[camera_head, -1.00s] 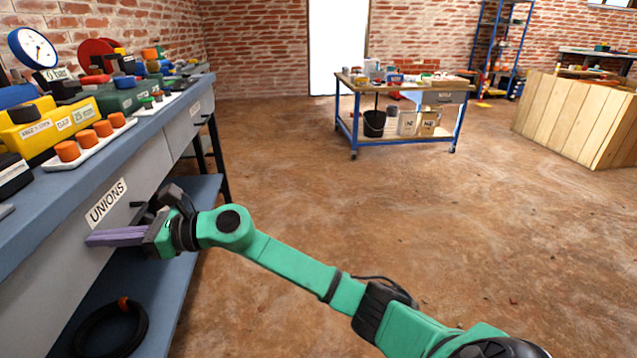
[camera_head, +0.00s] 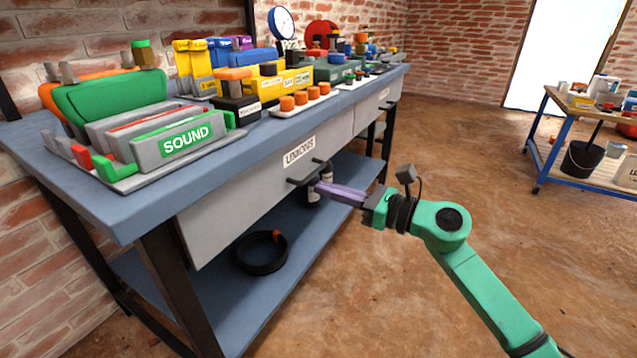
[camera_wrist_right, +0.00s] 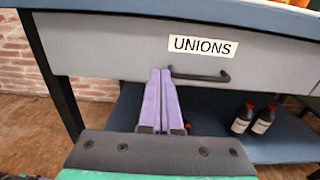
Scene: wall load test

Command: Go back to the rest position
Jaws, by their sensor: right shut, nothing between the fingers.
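My right gripper (camera_head: 322,187) has long purple fingers that are shut with nothing between them. Its green arm comes in from the lower right in the head view. The fingertips point at the grey UNIONS drawer (camera_head: 240,203), close to its dark bar handle (camera_head: 310,173). In the right wrist view the shut fingertips (camera_wrist_right: 161,76) overlap the drawer front (camera_wrist_right: 110,55), just left of the handle (camera_wrist_right: 205,78). I cannot tell whether they touch. The drawer looks closed. My left gripper is not in view.
The blue workbench (camera_head: 150,211) carries a SOUND rack (camera_head: 183,140) and several coloured boxes. Its lower shelf (camera_head: 215,303) holds a black coil (camera_head: 258,266) and dark bottles (camera_wrist_right: 264,120). A second table (camera_head: 550,128) stands at the right. Brown floor between is free.

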